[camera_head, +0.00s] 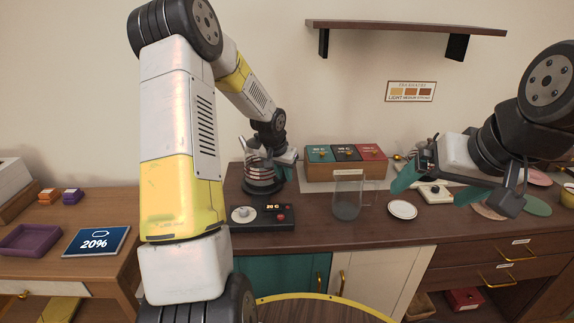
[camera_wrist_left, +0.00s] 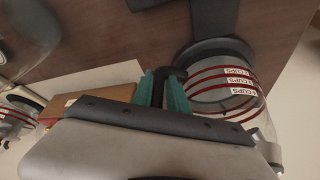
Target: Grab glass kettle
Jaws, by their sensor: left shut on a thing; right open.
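The glass kettle (camera_head: 258,175), banded with red lines, stands upright at the left of the dark counter, just behind a black base with knobs (camera_head: 263,224). My left gripper (camera_head: 288,157) is at its right side. In the left wrist view, the teal fingers of my left gripper (camera_wrist_left: 165,92) are shut on the kettle's black handle. The kettle (camera_wrist_left: 225,85) shows there with red rings and cup labels. I cannot tell whether its bottom is lifted. My right gripper (camera_head: 443,186) is open and empty above the right of the counter.
A glass pitcher (camera_head: 347,198) and a white plate (camera_head: 402,209) stand right of the kettle. A wooden box with teal, black and red lids (camera_head: 346,168) is behind. A wall shelf (camera_head: 405,27) hangs above. A tablet (camera_head: 97,241) lies on the left table.

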